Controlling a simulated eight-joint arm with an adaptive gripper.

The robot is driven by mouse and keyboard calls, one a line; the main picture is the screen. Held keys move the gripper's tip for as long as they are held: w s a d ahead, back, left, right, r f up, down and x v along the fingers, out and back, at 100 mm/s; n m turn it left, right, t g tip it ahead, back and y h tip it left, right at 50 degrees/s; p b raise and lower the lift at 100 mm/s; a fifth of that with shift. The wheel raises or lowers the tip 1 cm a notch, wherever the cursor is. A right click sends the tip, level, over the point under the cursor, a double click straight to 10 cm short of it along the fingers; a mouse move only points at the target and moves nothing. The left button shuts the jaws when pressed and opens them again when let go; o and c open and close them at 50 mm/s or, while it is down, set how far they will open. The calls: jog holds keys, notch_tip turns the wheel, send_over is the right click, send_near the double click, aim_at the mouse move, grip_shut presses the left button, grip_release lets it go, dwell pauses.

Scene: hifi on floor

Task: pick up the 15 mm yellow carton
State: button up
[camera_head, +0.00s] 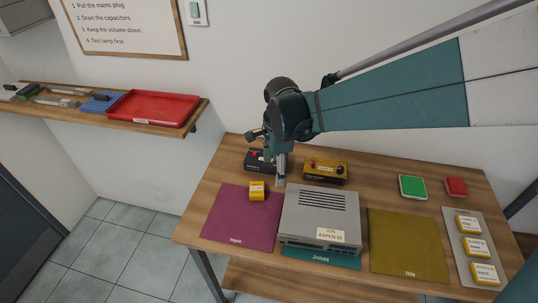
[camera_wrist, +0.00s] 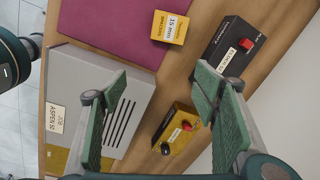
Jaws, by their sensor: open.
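The yellow carton (camera_head: 257,191) stands on the far right part of the magenta mat (camera_head: 232,222). In the wrist view the carton (camera_wrist: 170,27) shows a white label reading 15 mm, near the top edge of the picture. My gripper (camera_head: 280,181) is just right of the carton in the head view, above the table near the back left corner of the grey hi-fi unit (camera_head: 320,212). In the wrist view my gripper (camera_wrist: 160,78) has its green-padded fingers wide apart with nothing held between them. The carton lies beyond the fingertips.
A black box with a red knob (camera_wrist: 228,52) and a yellow box with a red knob (camera_head: 325,168) stand behind. The olive mat (camera_head: 408,243) is clear.

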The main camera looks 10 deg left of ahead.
jog(key=m, duration=0.2)
send_over(257, 188)
jog(key=shift+g, duration=0.4)
notch_tip(257, 188, down, 4)
jog(key=shift+s+f+p, duration=0.1)
jog(key=shift+f+p, duration=0.1)
jog(key=shift+p, duration=0.2)
jog(key=shift+f, duration=1.3)
jog(key=shift+d+f, duration=0.1)
jog(key=shift+f, duration=2.5)
jog(key=c, duration=1)
